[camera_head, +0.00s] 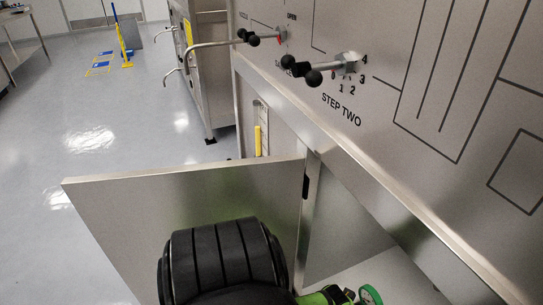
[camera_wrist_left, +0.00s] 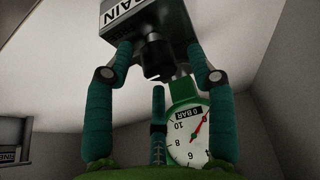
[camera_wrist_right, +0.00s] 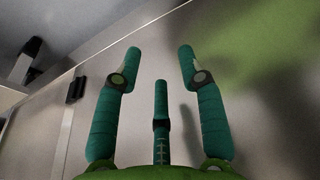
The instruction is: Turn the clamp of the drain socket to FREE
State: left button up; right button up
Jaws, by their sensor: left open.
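The grey drain socket box (camera_wrist_left: 150,22), with part of the word DRAIN showing, is at the top of the left wrist view. A dark fitting (camera_wrist_left: 157,58) points down from it; I cannot make out the clamp's setting. A green pressure gauge (camera_wrist_left: 187,135) marked BAR is just below and right of the fitting; its green rim also shows in the head view (camera_head: 371,294). My left gripper (camera_wrist_left: 161,50) is open, its fingers either side of the fitting, with no clear grip on it. My right gripper (camera_wrist_right: 158,53) is open and empty before a metal panel.
An open metal door (camera_head: 190,190) stands out beside the low compartment. Above it, a panel (camera_head: 400,70) carries black-knobbed handles (camera_head: 303,70) and the label STEP TWO. The right wrist view shows a black hinge-like piece (camera_wrist_right: 76,90). Open floor (camera_head: 90,130) lies at the left.

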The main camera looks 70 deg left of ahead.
pick_arm(q)
jog(key=shift+d+f+n+y+b, duration=0.1)
jog(key=shift+n+y+b, duration=0.1)
jog(key=shift+n, duration=0.4)
jog(key=shift+d+f+n+y+b, duration=0.1)
jog(key=shift+n+y+b, duration=0.1)
jog(key=shift+n, duration=0.4)
jog(key=n+b, duration=0.2)
jog(key=n+g+y+b, duration=0.1)
jog(key=n+b, duration=0.1)
jog(key=n+y+b, duration=0.1)
jog(key=n+b, duration=0.1)
jog(key=shift+w+f+n+g+b, duration=0.15)
jog(key=shift+f+n+g+b, duration=0.15)
jog(key=shift+g, duration=0.1)
jog(key=p+v, duration=0.9)
jog(key=p, duration=0.1)
jog(key=s+d+f+m+h+p, duration=0.2)
jog(key=s+d+f+m+p, duration=0.1)
jog(key=s+d+m+p, duration=0.5)
jog(key=s+m+g+h+p, duration=0.1)
jog(key=s+m+p, duration=0.2)
jog(key=s, duration=1.5)
jog(key=shift+d+r+m+p, duration=0.15)
jog(key=shift+d+m+p, duration=0.25)
jog(key=shift+p, duration=1.35)
